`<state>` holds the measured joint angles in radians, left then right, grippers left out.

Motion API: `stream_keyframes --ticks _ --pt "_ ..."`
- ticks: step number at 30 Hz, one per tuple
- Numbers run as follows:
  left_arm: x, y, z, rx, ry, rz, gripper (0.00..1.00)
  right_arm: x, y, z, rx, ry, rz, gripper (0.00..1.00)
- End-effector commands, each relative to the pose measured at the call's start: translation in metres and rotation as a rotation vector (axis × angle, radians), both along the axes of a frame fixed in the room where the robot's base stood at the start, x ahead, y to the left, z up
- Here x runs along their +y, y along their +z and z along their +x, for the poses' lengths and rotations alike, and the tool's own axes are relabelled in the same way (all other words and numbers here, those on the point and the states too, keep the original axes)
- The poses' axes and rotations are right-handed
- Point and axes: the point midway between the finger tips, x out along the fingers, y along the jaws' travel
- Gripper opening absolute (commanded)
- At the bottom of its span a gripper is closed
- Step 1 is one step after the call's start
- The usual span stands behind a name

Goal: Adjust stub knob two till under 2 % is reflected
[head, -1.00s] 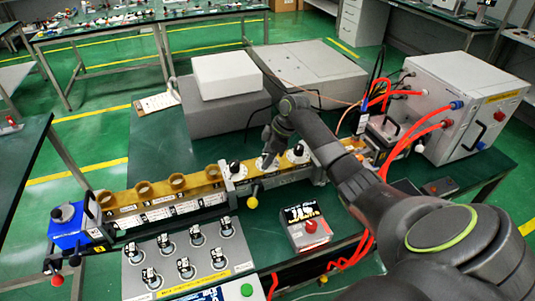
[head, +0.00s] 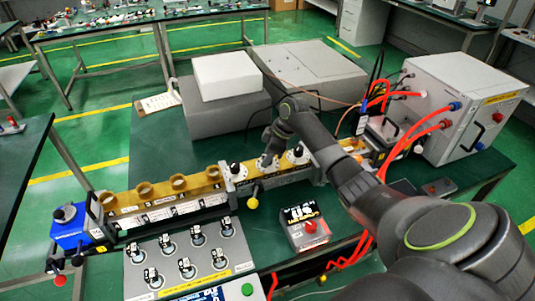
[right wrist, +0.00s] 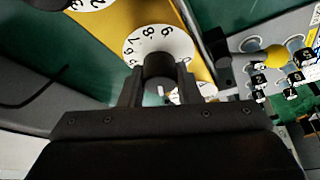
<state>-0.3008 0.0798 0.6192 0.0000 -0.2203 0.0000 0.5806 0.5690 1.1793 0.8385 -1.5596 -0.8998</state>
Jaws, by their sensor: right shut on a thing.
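Three stub knobs with white dials stand in a row on the brass waveguide (head: 130,197). Stub knob two (right wrist: 160,66) is the middle one; it is a dark cap on a white numbered dial (right wrist: 178,38) in the right wrist view. My right gripper (head: 268,160) comes down on it from above, its two fingers shut on the cap's sides. The left stub knob (head: 236,170) and right stub knob (head: 298,154) are clear of the fingers. A small display (head: 207,295) is cut off at the bottom edge; its reading is not legible. My left gripper is out of view.
A panel of several black switches (head: 190,255) lies in front of the waveguide. A yellow-ended lever (head: 252,202) sticks out below the stubs. Red cables run to the grey generator cabinet (head: 460,105).

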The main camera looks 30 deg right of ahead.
Motion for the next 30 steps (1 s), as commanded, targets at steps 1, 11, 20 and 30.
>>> stream_keyframes --ticks 1,11,20,30 --pt "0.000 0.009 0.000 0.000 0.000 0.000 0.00 0.000 0.005 0.000 0.000 -0.025 0.000 0.07" --pt "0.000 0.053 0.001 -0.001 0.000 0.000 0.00 0.001 0.008 -0.001 0.001 -0.299 0.001 0.07" --pt "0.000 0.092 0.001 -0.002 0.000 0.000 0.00 0.001 0.007 0.000 0.000 -0.585 0.001 0.07" --pt "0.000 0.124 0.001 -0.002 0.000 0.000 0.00 0.001 0.005 0.000 -0.001 -0.876 0.000 0.07"
